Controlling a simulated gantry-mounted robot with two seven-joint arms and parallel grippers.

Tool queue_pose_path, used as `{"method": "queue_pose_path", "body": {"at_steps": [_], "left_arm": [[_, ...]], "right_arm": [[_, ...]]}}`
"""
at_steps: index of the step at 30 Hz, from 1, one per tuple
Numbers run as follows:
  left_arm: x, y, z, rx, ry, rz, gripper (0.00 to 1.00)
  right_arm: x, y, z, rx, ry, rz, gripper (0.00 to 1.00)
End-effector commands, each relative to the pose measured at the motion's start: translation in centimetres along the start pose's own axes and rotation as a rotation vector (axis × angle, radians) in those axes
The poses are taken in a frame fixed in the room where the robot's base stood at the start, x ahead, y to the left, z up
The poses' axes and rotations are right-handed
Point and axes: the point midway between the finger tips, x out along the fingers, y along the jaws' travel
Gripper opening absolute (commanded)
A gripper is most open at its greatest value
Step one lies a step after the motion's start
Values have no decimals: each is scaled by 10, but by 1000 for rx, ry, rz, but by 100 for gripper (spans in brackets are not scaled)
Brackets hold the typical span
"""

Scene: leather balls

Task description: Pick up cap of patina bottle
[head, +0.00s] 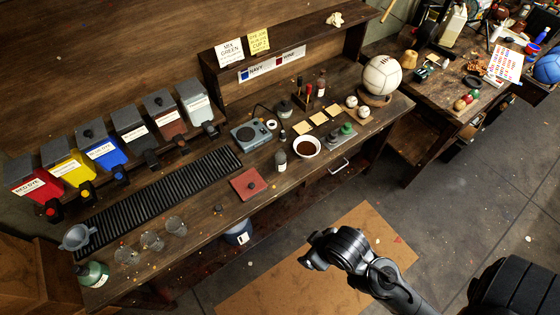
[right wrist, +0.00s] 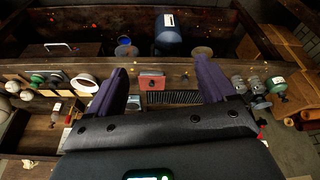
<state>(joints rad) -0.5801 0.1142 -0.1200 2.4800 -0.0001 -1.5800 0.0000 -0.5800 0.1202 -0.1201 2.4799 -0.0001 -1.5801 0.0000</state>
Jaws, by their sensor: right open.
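No bottle label reads clearly as patina. A small dark-capped bottle (head: 281,160) stands upright on the bench left of the white bowl. A green bottle (head: 94,274) with a pale label stands at the bench's lower left end; it also shows at the right of the right wrist view (right wrist: 276,86). A small dark piece (head: 218,208), perhaps a cap, lies near the front edge. My right gripper (right wrist: 161,66) is open and empty, its purple fingers wide apart. In the head view my right arm hangs in front of the bench, clear of the bottles. My left gripper is not in view.
The white bowl (head: 306,147) of dark liquid, a red square (head: 248,184), a blue-grey scale (head: 250,135) and clear glasses (head: 151,241) stand on the bench. Coloured dye containers (head: 101,150) line the back behind a black grate (head: 160,200). The floor ahead is open.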

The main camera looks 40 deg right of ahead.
Motion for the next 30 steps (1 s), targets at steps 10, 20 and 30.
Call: {"method": "queue_pose_path", "body": {"at_steps": [10,20,30], "left_arm": [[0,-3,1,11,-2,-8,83],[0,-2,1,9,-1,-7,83],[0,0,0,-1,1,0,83]], "right_arm": [[0,0,0,0,0,0,68],[0,0,-1,13,3,-1,65],[6,-9,-25,252,133,-29,65]]}}
